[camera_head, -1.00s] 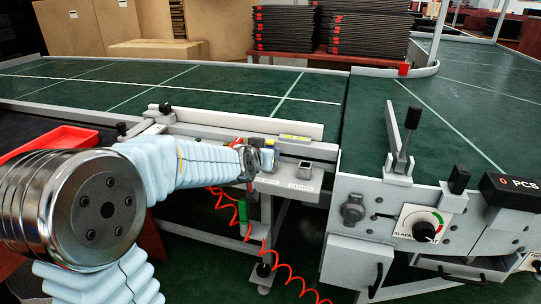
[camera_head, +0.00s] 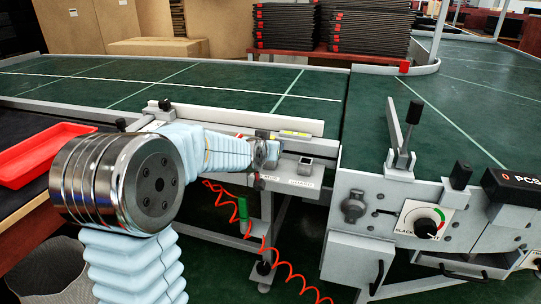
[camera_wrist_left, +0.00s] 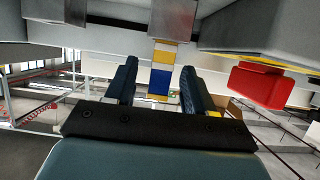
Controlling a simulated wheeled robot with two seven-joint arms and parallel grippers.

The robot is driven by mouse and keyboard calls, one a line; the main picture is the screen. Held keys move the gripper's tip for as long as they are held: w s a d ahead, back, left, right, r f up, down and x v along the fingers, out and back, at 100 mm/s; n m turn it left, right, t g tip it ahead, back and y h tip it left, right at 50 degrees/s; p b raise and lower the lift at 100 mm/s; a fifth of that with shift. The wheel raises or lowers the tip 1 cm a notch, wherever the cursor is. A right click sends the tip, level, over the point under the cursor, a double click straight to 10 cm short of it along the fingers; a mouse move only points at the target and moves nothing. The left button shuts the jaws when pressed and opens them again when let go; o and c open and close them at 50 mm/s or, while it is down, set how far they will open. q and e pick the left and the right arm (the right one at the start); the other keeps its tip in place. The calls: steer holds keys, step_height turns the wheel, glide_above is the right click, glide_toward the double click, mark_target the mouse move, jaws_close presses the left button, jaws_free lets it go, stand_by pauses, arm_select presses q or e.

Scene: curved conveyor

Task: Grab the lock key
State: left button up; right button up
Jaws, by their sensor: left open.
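My left gripper (camera_head: 268,153) is at the front edge of the conveyor, by a narrow ledge (camera_head: 290,182) with small fixtures and labels. In the left wrist view its two dark fingers (camera_wrist_left: 158,88) are apart. A strip banded yellow, white and blue (camera_wrist_left: 160,76) shows between the fingers, below a metal block (camera_wrist_left: 174,18). A red block (camera_wrist_left: 262,85) is right of the fingers, apart from them. I cannot tell which of these is the lock key. In the head view my gripper and arm hide part of the ledge. My right gripper is not in view.
A small square metal socket (camera_head: 305,166) stands on the ledge, right of my gripper. A control panel with a lever (camera_head: 408,140) and a dial (camera_head: 425,228) is farther right. A red coiled hose (camera_head: 285,270) hangs below. A red tray (camera_head: 45,152) lies at left.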

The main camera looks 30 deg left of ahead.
arm_select(q)
steer(key=shift+w+a+f, duration=0.15)
steer(key=shift+w+f, duration=0.15)
steer(key=shift+w, duration=0.2)
steer(key=shift+c, duration=0.3)
jaws_close()
